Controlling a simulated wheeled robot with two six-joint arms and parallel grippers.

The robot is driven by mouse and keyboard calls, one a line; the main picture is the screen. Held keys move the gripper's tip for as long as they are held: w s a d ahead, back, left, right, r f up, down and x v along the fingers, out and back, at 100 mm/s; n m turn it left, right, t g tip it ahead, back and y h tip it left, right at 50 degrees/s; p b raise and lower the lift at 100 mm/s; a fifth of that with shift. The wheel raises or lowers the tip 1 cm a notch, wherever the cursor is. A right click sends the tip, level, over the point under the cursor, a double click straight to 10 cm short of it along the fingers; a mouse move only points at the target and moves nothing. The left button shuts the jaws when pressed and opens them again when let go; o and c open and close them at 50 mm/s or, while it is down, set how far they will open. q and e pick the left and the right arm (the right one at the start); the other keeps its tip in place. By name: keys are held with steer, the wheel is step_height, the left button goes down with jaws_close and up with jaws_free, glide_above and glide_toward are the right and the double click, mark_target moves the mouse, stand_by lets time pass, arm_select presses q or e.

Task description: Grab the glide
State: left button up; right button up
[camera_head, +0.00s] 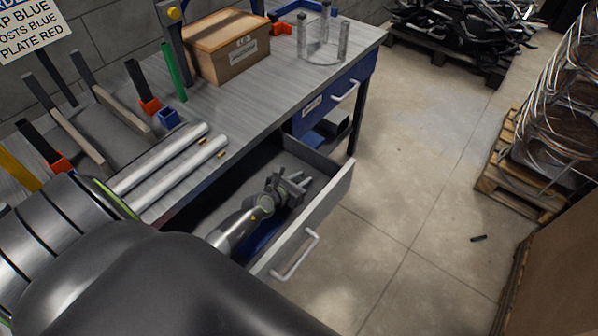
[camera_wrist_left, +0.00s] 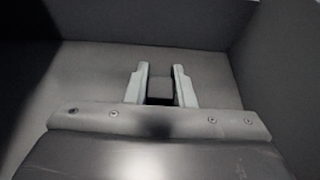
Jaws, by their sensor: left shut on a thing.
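The glide shows in the left wrist view as a small dark block (camera_wrist_left: 160,88) between the two pale fingers of my left gripper (camera_wrist_left: 161,75). In the head view my left gripper (camera_head: 299,182) reaches down inside the open drawer (camera_head: 337,190), and its jaws are shut on the block. The block cannot be made out in the head view. It is close to the drawer floor, but I cannot tell whether it touches it. My right gripper is not in view.
The drawer walls surround my left gripper. A small black piece (camera_head: 478,238) lies on the floor. The floor right of the drawer is mostly clear.

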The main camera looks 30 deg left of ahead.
arm_select(q)
steer(key=shift+c, duration=0.3)
step_height(320, 180, up, 9)
steer(key=p, duration=0.8)
steer(key=shift+r+p, duration=0.35)
steer(key=shift+r, duration=0.15)
steer(key=shift+r, duration=0.1)
